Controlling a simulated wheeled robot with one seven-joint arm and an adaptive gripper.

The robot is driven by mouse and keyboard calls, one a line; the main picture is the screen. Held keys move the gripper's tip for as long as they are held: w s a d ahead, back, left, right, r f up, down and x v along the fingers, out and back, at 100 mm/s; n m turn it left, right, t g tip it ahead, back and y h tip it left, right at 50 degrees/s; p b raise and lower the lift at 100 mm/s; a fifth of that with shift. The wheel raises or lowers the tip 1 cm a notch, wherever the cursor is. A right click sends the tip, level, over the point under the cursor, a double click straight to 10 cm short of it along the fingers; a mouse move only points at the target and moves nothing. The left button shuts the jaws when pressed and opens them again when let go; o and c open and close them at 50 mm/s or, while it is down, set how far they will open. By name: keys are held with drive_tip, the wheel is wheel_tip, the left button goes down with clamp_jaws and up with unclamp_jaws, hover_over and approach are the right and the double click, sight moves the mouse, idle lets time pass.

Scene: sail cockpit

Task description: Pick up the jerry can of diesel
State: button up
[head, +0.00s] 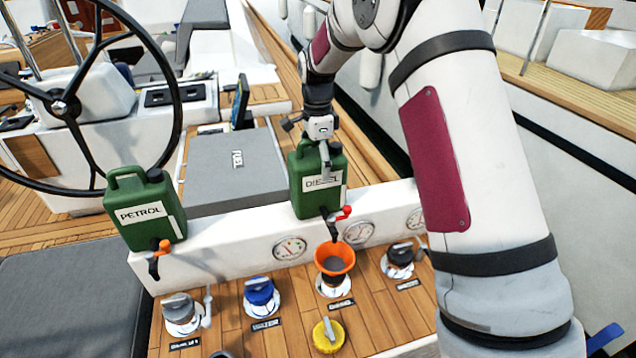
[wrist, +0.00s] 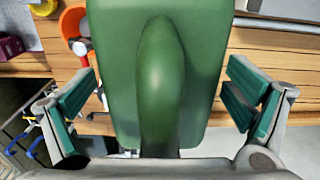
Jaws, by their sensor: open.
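The diesel jerry can (head: 307,192) is green with a white "DIESEL" label and stands upright on the white ledge in the head view. My gripper (head: 319,155) is at the top of this can, partly in front of it. In the wrist view the green can (wrist: 117,75) fills the middle, with its raised handle (wrist: 161,85) running down the centre. The fingers of my gripper (wrist: 160,100) are spread open, one on each side of the can, with gaps showing. The can's underside is hidden in the wrist view.
A similar green can labelled "PETROL" (head: 145,212) stands to the left on the ledge. An orange funnel (head: 334,260) sits in a deck filler below the diesel can. A black steering wheel (head: 60,106) is at left.

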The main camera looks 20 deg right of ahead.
drive_tip(key=shift+f, duration=0.15)
drive_tip(key=c, duration=2)
drive_tip(key=shift+c, duration=0.2)
